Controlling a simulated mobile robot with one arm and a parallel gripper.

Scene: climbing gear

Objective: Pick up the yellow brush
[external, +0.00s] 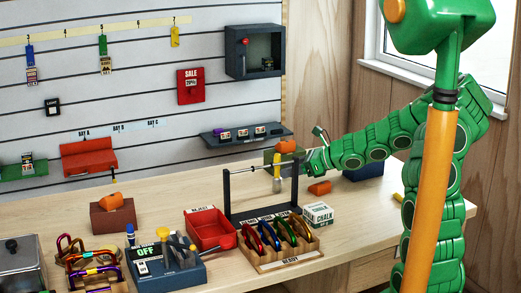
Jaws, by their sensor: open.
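A slim yellow item (277,168), likely the yellow brush, hangs upright at the bar of the dark rack (229,195) on the workbench. Its bristles are too small to make out. Another short yellow piece (398,196) lies near the right of the bench, partly hidden by my body, and I cannot tell what it is. My green arm reaches left across the bench. My gripper (306,163) is open just right of the hanging yellow item and appears apart from it. The fingertips are small and hard to separate from the things behind.
A wooden tray of coloured carabiners (283,262), a red bin (210,228) and a chalk box (318,215) stand in front of the rack. Orange holds (320,188) lie nearby. A dark wall shelf (240,134) hangs behind.

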